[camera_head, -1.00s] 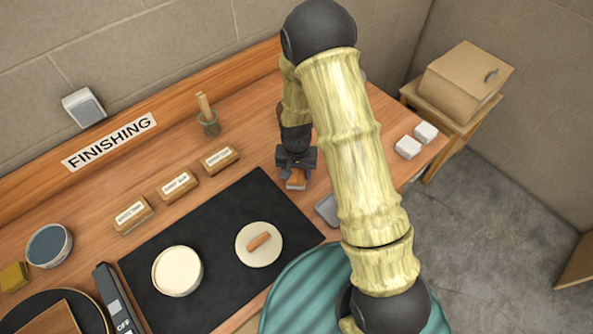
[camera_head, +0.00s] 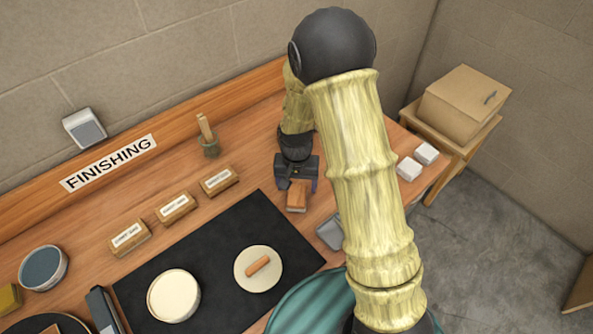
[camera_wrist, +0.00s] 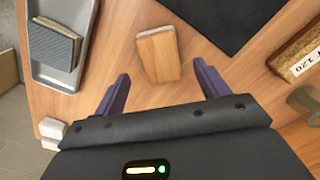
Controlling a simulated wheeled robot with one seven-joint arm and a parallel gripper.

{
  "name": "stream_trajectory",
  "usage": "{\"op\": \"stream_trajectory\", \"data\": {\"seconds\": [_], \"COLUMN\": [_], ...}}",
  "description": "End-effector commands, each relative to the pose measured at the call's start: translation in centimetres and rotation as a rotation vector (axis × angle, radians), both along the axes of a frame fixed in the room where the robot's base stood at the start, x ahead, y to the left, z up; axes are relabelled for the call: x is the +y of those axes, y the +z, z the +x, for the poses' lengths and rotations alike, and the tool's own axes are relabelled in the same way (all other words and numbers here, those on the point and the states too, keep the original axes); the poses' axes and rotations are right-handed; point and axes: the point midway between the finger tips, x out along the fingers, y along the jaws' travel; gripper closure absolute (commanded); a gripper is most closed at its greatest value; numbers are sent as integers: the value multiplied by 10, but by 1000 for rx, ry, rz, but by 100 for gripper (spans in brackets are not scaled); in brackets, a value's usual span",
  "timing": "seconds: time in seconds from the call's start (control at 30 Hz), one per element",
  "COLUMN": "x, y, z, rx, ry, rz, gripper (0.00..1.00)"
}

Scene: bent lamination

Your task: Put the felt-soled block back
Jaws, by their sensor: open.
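A small reddish-brown wooden block (camera_head: 297,196) lies on the bench just in front of my gripper (camera_head: 297,176). In the wrist view the block (camera_wrist: 158,55) lies just beyond my fingertips (camera_wrist: 160,76), roughly centred between them. A pale strip shows along its far edge; whether its underside is felt is hidden. My gripper is open and empty, with bench visible between each finger and the block. A grey tray (camera_wrist: 68,76) to the left in the wrist view holds another block with a dark grey face (camera_wrist: 52,45). The tray also shows in the head view (camera_head: 329,231), partly behind my arm.
A black mat (camera_head: 215,262) bears a round white tub (camera_head: 174,295) and a pale disc (camera_head: 245,281) with a wooden piece. Several labelled wooden blocks (camera_head: 175,208) line the bench's back. Two white blocks (camera_head: 409,169) (camera_head: 427,153) sit near the right edge.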

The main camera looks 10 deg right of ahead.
Motion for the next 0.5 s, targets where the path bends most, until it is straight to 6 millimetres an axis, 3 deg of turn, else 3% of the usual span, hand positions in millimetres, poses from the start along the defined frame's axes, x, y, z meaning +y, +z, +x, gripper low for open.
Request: {"op": "stream_trajectory", "data": {"seconds": [0.3, 0.5], "x": [1, 1], "y": [50, 66], "z": [1, 0], "rx": [-5, -1], "ry": [1, 0], "rz": [2, 1], "gripper": [26, 26]}}
